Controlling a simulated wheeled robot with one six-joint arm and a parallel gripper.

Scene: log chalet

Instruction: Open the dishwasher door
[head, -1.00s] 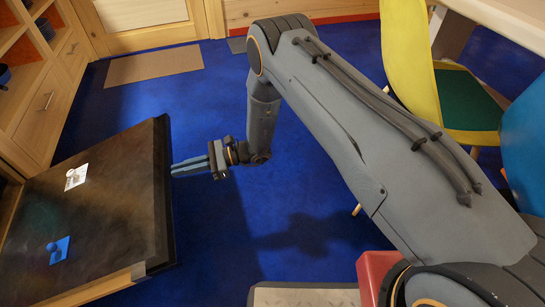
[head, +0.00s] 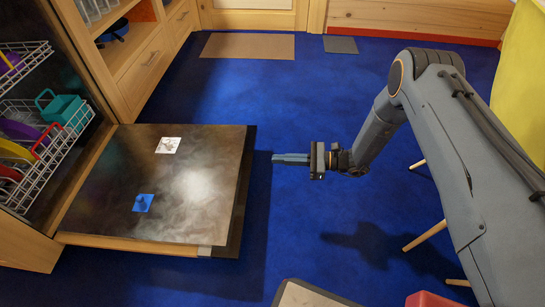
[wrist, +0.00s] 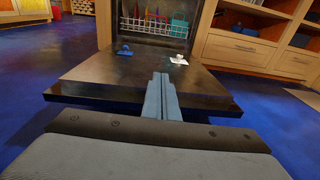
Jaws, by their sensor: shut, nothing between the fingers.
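The dishwasher door (head: 185,205) is folded down and lies about level, its dark inner face upward, in front of the open dishwasher. It carries a white square fitting (head: 168,145) and a blue one (head: 143,203). My gripper (head: 276,158) is shut and empty, a little to the right of the door's free edge, apart from it in the head view. In the wrist view the shut fingers (wrist: 162,95) point toward the door (wrist: 120,75), with the open tub behind.
Racks (head: 70,130) with colourful dishes stand inside the dishwasher. Wooden drawers (head: 150,65) adjoin it at the back. A tan mat (head: 248,46) lies by the far door. Blue floor (head: 300,100) is clear around my gripper. A yellow chair (head: 520,80) is at the right.

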